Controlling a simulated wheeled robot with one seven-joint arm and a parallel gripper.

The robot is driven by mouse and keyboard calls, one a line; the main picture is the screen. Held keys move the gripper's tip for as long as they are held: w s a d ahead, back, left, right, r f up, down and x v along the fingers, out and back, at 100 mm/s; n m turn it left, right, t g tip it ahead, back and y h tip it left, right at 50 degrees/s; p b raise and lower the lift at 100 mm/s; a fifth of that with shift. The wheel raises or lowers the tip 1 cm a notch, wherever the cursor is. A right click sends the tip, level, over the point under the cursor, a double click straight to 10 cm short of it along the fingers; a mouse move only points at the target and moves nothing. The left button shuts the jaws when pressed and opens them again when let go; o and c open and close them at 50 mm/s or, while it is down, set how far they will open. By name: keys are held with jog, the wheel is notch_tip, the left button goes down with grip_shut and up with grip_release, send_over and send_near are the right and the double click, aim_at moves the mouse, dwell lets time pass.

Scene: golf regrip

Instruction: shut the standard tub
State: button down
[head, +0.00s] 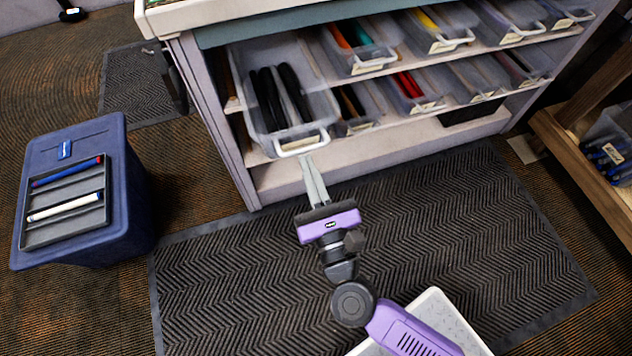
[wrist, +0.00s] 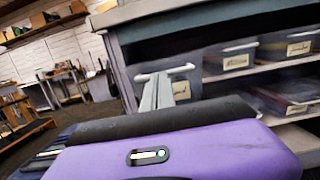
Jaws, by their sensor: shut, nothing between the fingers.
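A clear tub (head: 283,120) with black grips in it sticks out of the left end of the shelf unit, well past the tubs beside it. I take it for the standard tub; no readable label shows on it. Its white front handle (head: 301,145) faces me. My gripper (head: 305,159) is shut and empty, its fingertips just in front of the handle. In the wrist view the fingers (wrist: 158,92) point at the white handle (wrist: 166,71) and hide part of the tub's front. I cannot tell whether they touch it.
Other labelled tubs (head: 410,90) sit pushed into the shelves (head: 380,165) to the right. A wooden rack (head: 590,165) stands at right. The dark floor mat (head: 470,230) is clear.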

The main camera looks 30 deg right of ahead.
jog(key=shift+w+d, duration=0.1)
jog(key=shift+w, duration=0.1)
jog(key=shift+w, duration=0.1)
jog(key=b, duration=0.4)
send_over(290, 123)
jog(key=w, duration=0.5)
jog(key=shift+s+d, duration=0.15)
jog(key=shift+d, duration=0.15)
jog(key=shift+w+d+r, duration=0.1)
jog(key=shift+w+r, duration=0.1)
jog(key=shift+w, duration=0.05)
jog(key=shift+f, duration=0.1)
jog(key=shift+s+f, duration=0.15)
jog(key=shift+s, duration=0.1)
jog(key=v, duration=0.7)
jog(key=shift+s+a, duration=0.2)
jog(key=shift+s, duration=0.15)
